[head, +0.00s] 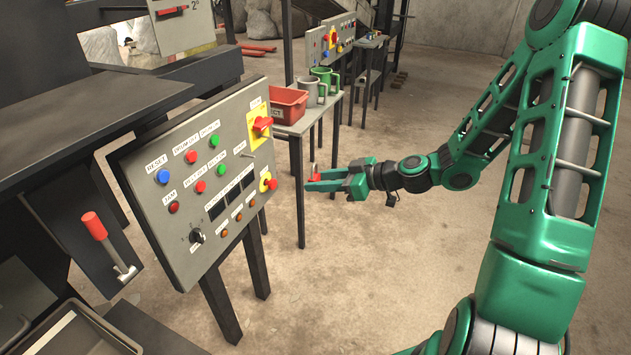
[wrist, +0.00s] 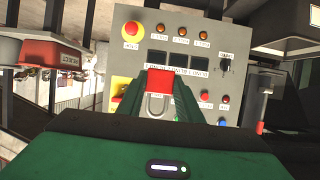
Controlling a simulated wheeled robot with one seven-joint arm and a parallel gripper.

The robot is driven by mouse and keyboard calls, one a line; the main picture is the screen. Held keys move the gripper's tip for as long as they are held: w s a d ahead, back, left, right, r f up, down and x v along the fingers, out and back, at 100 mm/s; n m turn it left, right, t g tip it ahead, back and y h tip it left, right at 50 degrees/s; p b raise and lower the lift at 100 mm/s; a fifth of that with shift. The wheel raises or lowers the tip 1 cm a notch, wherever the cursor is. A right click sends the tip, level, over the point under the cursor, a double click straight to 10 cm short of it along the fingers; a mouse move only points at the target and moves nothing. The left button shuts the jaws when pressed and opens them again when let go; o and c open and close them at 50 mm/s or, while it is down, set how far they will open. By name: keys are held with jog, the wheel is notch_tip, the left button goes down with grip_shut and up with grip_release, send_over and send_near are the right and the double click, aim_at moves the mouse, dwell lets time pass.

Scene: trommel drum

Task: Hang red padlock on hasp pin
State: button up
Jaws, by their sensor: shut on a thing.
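My gripper (head: 312,182) is in front of the grey control panel (head: 182,230), to its right in the head view. It is shut on the red padlock (wrist: 158,82), whose body sits between the green fingers (wrist: 158,90) in the wrist view. The metal shackle (wrist: 157,105) shows below the body there. In the head view only a small red part of the padlock (head: 315,172) shows. The panel has a red rotary switch (head: 262,124) on a yellow plate at its upper right. I cannot clearly make out the hasp pin; the gripper hides part of the panel in the wrist view.
A red-handled lever (head: 95,226) stands left of the panel. The floor (head: 350,275) below my arm is clear.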

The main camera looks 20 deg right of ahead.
jog(key=shift+s+d, duration=0.45)
jog(key=shift+d, duration=0.15)
jog(key=shift+s+d, duration=1.95)
jog(key=shift+d, duration=0.25)
